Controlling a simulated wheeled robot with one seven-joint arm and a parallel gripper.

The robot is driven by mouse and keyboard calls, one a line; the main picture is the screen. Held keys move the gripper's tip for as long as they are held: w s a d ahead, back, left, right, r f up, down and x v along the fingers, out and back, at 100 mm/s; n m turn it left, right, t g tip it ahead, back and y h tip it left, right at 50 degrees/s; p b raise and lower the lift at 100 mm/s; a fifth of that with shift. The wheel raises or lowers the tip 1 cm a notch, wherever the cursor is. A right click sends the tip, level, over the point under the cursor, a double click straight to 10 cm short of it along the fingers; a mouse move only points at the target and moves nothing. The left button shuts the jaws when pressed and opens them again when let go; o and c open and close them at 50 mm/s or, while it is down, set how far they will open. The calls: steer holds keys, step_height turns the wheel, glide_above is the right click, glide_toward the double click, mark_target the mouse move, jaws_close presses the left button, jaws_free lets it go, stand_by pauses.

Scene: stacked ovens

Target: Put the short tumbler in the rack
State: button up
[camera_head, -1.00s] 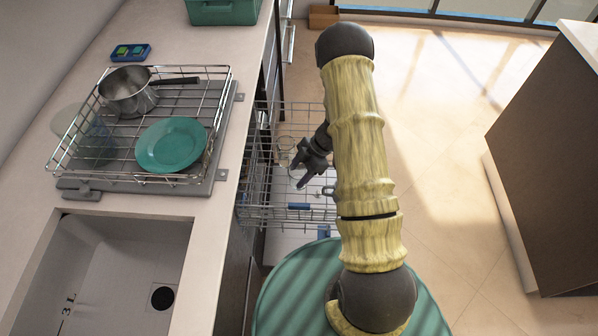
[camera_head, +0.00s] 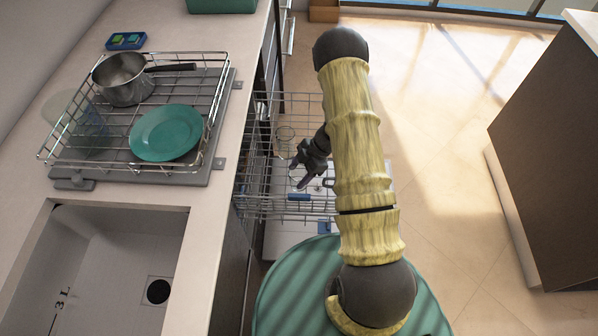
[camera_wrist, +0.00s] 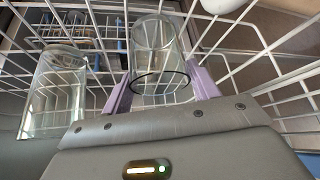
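My gripper (camera_head: 298,175) is low over the pulled-out wire rack (camera_head: 262,186) in the head view. In the wrist view its two purple fingers (camera_wrist: 161,85) stand on either side of a clear glass (camera_wrist: 157,45), seemingly the short tumbler. Its sides lie close to both fingers; whether they press on it I cannot tell. A second clear glass (camera_wrist: 57,92) stands to the left in the wrist view, apart from the fingers. A clear glass also shows beside my gripper in the head view (camera_head: 285,134). White rack wires run around and beneath both glasses.
On the counter at left, a wire drainer (camera_head: 64,163) holds a steel pot (camera_head: 124,84), a teal plate (camera_head: 166,132) and a faint clear vessel (camera_head: 88,118). The sink (camera_head: 105,262) is in front of it. Open floor (camera_head: 445,150) lies to the right, before a dark cabinet (camera_head: 555,150).

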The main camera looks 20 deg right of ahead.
steer(key=o, duration=0.3)
steer(key=shift+r, duration=0.1)
steer(key=p+v, duration=0.2)
steer(key=v, duration=1.5)
steer(key=shift+r, duration=0.15)
